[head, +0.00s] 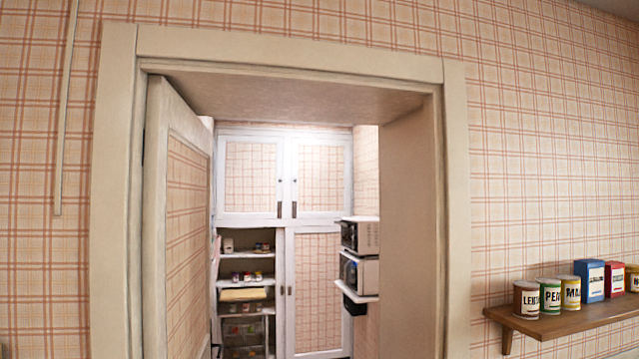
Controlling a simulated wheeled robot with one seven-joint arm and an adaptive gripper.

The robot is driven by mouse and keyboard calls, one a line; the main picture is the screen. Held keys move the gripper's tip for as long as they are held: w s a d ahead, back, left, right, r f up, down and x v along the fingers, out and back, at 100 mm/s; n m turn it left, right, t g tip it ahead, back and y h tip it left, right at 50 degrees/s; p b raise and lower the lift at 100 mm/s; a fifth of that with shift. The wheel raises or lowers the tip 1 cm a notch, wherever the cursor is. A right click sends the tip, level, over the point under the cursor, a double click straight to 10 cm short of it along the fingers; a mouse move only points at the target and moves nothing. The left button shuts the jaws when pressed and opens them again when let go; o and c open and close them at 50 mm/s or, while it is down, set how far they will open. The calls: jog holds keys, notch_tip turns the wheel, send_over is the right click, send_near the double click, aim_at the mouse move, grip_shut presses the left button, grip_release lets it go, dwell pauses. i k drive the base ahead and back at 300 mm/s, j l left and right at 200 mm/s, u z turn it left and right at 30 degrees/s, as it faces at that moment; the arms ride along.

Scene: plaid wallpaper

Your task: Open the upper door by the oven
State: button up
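Through an open doorway, a white-framed cupboard with plaid panels stands at the back. Its upper left door (250,175) and upper right door (321,175) are both shut, with small dark knobs and dark fittings near their meeting edges. The upper right door is the one nearer the oven-like appliances. An upper boxy appliance (361,236) and a lower one (360,272) sit on white wall shelves at the right of that room. I cannot tell which is the oven. My gripper is not in view.
The doorway frame (456,200) surrounds the opening; its plaid door (185,220) stands swung inward at the left. Below the upper doors are open shelves (247,259) with small goods and a shut lower door (316,285). A wooden shelf (560,323) with several cans and boxes juts out at right.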

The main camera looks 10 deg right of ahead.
aim_at(321, 169)
jog(key=i+z, duration=0.2)
jog(key=i, duration=4.8)
jog(key=l+z, duration=0.05)
jog(key=l, duration=0.2)
